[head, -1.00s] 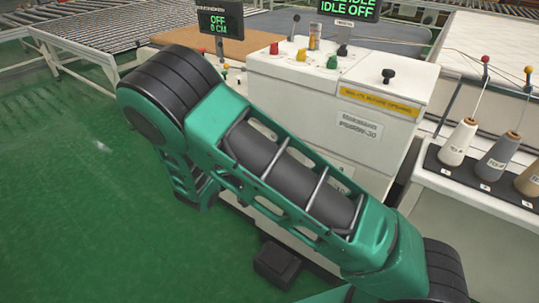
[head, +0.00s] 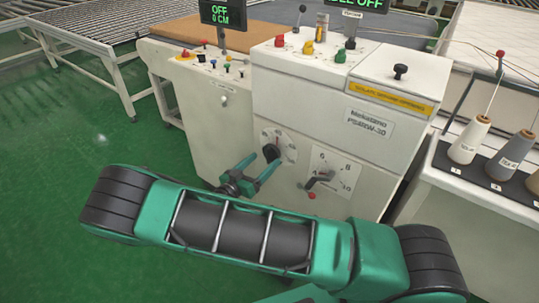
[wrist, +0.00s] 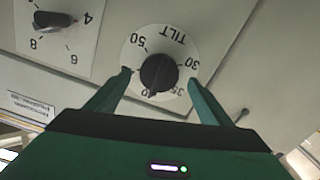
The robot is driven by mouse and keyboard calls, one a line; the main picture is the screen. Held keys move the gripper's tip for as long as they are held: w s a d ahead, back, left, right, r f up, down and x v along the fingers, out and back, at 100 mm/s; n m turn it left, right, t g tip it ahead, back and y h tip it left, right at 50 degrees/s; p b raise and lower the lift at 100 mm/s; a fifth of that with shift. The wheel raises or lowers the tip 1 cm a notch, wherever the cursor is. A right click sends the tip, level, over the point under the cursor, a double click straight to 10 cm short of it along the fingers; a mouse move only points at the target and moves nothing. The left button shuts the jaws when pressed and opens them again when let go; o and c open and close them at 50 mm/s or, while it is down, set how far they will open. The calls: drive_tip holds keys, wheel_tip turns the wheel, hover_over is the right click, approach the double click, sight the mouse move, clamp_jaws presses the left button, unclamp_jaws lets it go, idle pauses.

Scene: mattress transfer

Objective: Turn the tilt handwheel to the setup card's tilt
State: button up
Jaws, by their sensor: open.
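The tilt handwheel (head: 271,152) is a dark round knob on a white dial on the machine's front panel. In the wrist view the knob (wrist: 158,73) sits on a dial marked TILT (wrist: 172,38), seen upside down, with 50, 35 and 30 among its numbers. Its exact setting is unclear. My gripper (head: 265,160) is open at the dial. In the wrist view its fingertips (wrist: 160,78) lie on either side of the knob, with gaps showing; contact cannot be confirmed. I cannot make out a setup card.
A second dial (head: 348,168), with a red-tipped crank, is right of the tilt dial. The white machine cabinet (head: 300,95) carries buttons and screens on top. A thread-cone shelf (head: 480,190) stands at right. Green floor (head: 60,130) is open at left.

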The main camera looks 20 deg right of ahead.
sight(267, 157)
drive_tip(key=shift+x, duration=2.8)
drive_tip(key=shift+c, duration=0.4)
drive_tip(key=c, duration=1)
drive_tip(key=shift+a, duration=0.2)
drive_tip(key=shift+d, duration=0.15)
